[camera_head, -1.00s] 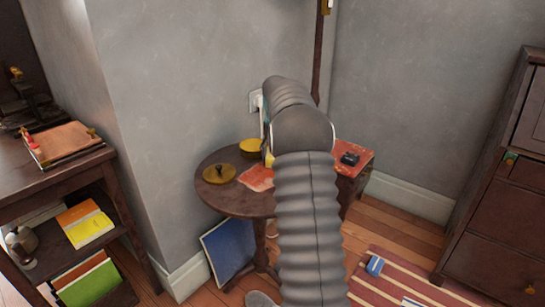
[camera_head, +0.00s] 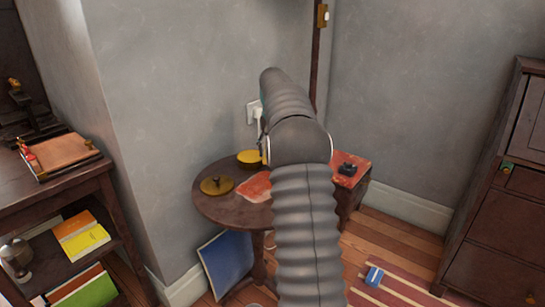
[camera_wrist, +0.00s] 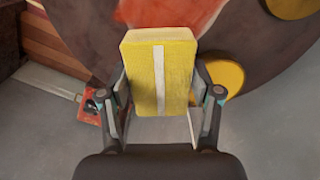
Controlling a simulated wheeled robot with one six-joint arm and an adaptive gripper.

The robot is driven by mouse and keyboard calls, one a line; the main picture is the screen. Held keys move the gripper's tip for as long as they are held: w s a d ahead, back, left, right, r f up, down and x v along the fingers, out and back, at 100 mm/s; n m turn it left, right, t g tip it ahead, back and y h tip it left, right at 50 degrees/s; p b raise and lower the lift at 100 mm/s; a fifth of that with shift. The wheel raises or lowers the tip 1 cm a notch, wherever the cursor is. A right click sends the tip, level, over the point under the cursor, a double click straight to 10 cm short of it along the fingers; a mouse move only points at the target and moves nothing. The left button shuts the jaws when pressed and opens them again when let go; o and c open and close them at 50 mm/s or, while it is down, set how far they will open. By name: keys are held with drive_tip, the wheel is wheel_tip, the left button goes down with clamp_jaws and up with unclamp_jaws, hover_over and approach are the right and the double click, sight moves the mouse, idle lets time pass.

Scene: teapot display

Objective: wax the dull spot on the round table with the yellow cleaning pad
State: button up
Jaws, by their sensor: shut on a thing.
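The yellow cleaning pad (camera_wrist: 161,70), with a white stripe down its face, is held between the fingers of my gripper (camera_wrist: 163,100) in the wrist view. The dark brown round table (camera_wrist: 255,50) lies beyond the pad. In the head view the table (camera_head: 215,207) stands against the grey wall, and my arm covers its right part and most of the gripper. A red-orange patch or cloth (camera_head: 255,188) lies on the tabletop and also shows in the wrist view (camera_wrist: 165,10). I cannot make out a separate dull spot. Contact between pad and table cannot be told.
A brass lid-like disc (camera_head: 216,186) and a yellow round dish (camera_head: 249,157) sit on the table. A red-topped stand (camera_head: 350,172) with a dark item adjoins on the right. A blue panel (camera_head: 226,262) leans below.

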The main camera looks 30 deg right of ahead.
drive_tip(key=shift+r, duration=0.15)
drive_tip(key=shift+r, duration=1.45)
